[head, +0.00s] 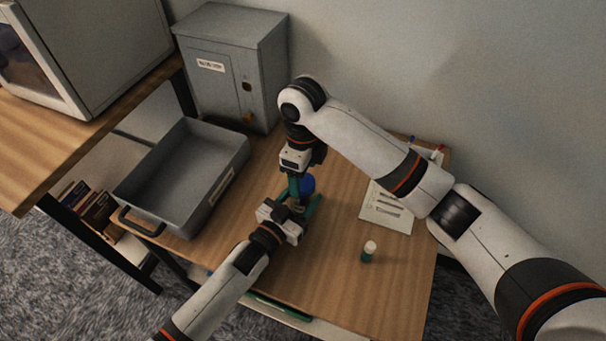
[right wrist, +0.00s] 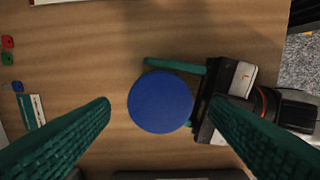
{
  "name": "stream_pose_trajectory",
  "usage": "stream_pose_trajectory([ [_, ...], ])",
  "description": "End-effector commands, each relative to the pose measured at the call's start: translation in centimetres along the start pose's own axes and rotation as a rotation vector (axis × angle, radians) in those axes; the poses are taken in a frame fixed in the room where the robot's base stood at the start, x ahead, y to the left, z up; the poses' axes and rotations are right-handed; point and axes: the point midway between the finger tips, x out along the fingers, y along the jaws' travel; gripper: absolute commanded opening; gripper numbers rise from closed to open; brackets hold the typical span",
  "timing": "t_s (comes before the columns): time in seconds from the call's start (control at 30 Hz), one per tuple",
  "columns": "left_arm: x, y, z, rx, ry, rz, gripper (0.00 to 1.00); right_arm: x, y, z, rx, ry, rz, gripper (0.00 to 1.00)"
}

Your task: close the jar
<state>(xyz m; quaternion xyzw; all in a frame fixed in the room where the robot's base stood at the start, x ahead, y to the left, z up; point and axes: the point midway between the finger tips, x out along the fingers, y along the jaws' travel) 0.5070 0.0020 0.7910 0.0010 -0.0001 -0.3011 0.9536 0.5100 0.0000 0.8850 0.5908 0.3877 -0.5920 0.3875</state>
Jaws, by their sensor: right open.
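The jar shows in the right wrist view as a round blue top (right wrist: 160,102), seen from straight above. I cannot tell lid from body.
A grey tray (head: 153,227) with a handle stands left on the table. A grey metal cabinet (head: 211,88) is at the back. The front right table is clear.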

Motion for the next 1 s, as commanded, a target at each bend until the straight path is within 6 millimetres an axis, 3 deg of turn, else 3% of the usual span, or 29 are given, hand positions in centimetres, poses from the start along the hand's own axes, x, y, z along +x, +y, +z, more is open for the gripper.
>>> stream_pose_trajectory([
  [0.2, 0.0, 0.0, 0.0, 0.0, 0.001, 0.0, 0.0, -2.5, 0.0, 0.0, 0.0, 0.001, 0.001, 0.71],
  [0.67, 0.0, 0.0, 0.0, 0.0, 0.0, 0.0, 0.0, -2.9, 0.0, -0.1, -0.045, 0.001, 0.002, 0.68],
  [0.87, 0.0, 0.0, 0.0, 0.0, 0.0, 0.0, 0.0, -3.2, -0.1, -0.4, -0.34, 0.006, 0.012, 0.68],
  [1.0, 0.0, 0.0, 0.0, 0.0, 0.0, 0.0, 0.0, -3.6, -0.2, -0.8, -0.656, 0.008, 0.022, 0.68],
])
